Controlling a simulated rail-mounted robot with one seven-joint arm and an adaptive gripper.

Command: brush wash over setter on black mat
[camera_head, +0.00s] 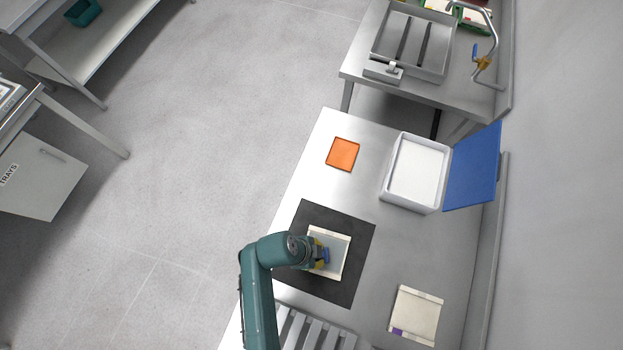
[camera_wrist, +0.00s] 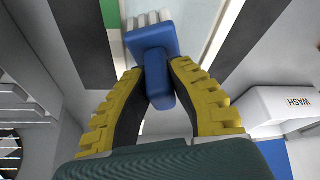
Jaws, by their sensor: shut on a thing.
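The setter (camera_head: 341,246) is a flat pale plate on the black mat (camera_head: 353,223), with cream edges and a grey-blue middle. My gripper (camera_head: 318,256) is over the setter's left part and hides some of it. In the wrist view my gripper's yellow fingers (camera_wrist: 158,78) are shut on the handle of a blue brush (camera_wrist: 150,42). The brush's white bristles (camera_wrist: 147,19) point toward the setter (camera_wrist: 200,20); I cannot tell whether they touch it. The open white wash tub (camera_head: 386,190) holds white wash. Its wall, marked WASH, shows in the wrist view (camera_wrist: 270,107).
A blue lid (camera_head: 474,168) stands open at the tub's right. An orange square (camera_head: 342,153) lies behind the mat. Another pale plate (camera_head: 417,313) lies front right, with a purple mark. A slatted rack (camera_head: 310,330) is at the front. Bare steel table lies between mat and tub.

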